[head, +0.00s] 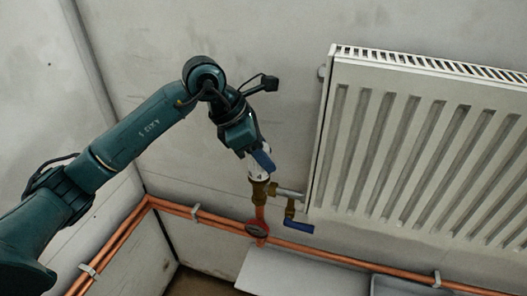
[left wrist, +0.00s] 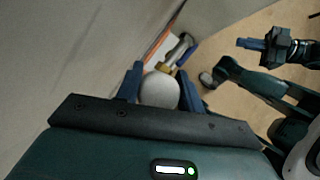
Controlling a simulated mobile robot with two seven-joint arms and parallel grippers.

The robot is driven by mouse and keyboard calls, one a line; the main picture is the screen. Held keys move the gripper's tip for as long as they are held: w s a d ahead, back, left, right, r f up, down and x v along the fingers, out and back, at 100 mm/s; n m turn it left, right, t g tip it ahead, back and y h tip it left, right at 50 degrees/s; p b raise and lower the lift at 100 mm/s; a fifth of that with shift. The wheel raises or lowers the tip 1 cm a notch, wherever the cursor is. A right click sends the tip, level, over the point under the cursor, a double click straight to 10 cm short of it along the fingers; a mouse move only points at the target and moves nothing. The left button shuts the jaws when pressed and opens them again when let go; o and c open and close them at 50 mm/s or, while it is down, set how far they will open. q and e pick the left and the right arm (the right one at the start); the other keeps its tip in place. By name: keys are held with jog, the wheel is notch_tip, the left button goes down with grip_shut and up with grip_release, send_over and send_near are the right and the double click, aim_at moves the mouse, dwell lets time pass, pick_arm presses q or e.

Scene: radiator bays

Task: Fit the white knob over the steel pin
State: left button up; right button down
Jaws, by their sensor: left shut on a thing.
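My left gripper (head: 262,160) points down beside the radiator's left end, with its blue fingers shut on the white knob (head: 257,170). In the left wrist view the knob (left wrist: 160,90) is a rounded white cap between the two fingers of the left gripper (left wrist: 160,84). The knob is right above the brass valve (head: 263,188), nearly in line with it. The steel pin is hidden, and I cannot tell whether the knob touches it. My right gripper (left wrist: 251,44) shows only in the left wrist view, away from the valve; its jaw opening is unclear.
The white radiator (head: 415,150) stands close at the right. A brass fitting with a blue lever (head: 299,228) is just right of the valve. The wall at upper left is clear.

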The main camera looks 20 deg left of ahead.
pick_arm(q)
jog(key=shift+f+b, duration=0.25)
jog(key=shift+b, duration=0.15)
dwell(0.5)
jog(key=o, duration=1.7)
jog(key=shift+r+p, duration=2.85)
jog(key=shift+r, duration=1.5)
